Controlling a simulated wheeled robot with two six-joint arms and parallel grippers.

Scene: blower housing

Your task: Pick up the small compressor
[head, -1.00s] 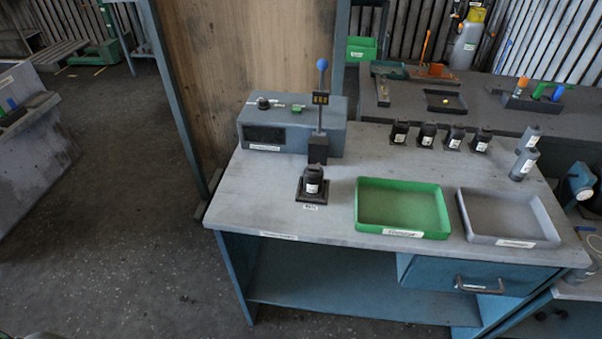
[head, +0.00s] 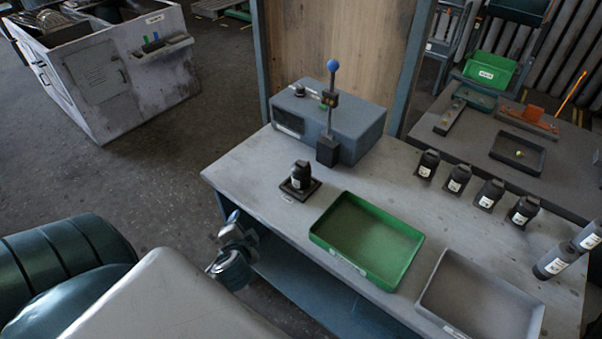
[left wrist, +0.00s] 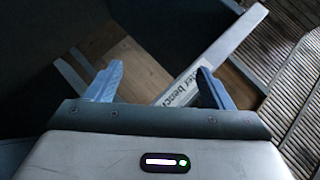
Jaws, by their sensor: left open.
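A small dark cylindrical unit (head: 301,175) with a white label stands upright on a square black plate on the grey bench, in front of the lever device. Several similar dark units (head: 457,179) stand in a row on the right. I cannot tell from the labels which is the small compressor. My left gripper (head: 232,242) is in front of the bench's left front edge, apart from every unit. In the left wrist view its two blue fingers (left wrist: 157,86) are spread with nothing between them, facing the labelled bench edge. My right gripper is not in view.
A green tray (head: 318,238) and a grey tray (head: 427,305) lie empty on the bench (head: 250,172). A grey box device (head: 352,125) with a blue-knobbed lever stands behind the plate. The bench's left front corner is clear.

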